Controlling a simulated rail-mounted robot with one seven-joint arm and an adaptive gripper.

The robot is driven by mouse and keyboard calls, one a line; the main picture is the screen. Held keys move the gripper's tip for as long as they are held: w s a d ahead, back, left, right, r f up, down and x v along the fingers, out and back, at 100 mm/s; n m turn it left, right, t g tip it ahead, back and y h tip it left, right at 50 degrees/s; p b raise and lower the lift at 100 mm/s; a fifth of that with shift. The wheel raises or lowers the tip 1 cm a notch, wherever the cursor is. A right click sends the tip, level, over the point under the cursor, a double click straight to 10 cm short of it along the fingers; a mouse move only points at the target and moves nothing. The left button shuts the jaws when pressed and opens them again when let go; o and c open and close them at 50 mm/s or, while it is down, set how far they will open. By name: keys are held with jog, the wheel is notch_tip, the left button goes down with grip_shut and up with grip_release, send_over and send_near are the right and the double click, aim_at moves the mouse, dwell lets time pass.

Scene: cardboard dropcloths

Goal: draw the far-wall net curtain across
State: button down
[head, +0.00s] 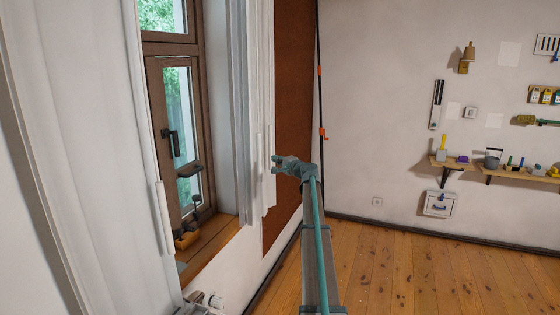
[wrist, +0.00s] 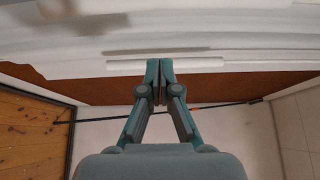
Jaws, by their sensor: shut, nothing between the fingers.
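White curtains hang at both sides of the window in the head view: a wide left curtain (head: 85,130) and a narrow bunched right curtain (head: 237,100). The right curtain has a slim white pull bar (head: 259,155) on its edge, and the left one has a similar bar (head: 163,210). My gripper (head: 275,165) is just right of the right curtain's bar. In the wrist view my gripper (wrist: 160,64) has its fingertips together, overlapping the white bar (wrist: 200,63) with nothing between them. I cannot tell whether they touch the bar.
The brown wooden window (head: 150,110) has a dark handle and a sill (head: 215,243) with small objects on it. A brown panel (head: 293,120) hangs right of the curtain, near a dark pole (head: 319,90). Shelves (head: 460,163) line the right wall.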

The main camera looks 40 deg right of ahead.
jog(key=w+a+p, duration=0.2)
jog(key=w+a, duration=0.1)
jog(key=shift+w+a+p, duration=0.25)
jog(key=shift+a+p, duration=0.1)
jog(key=shift+p, duration=0.05)
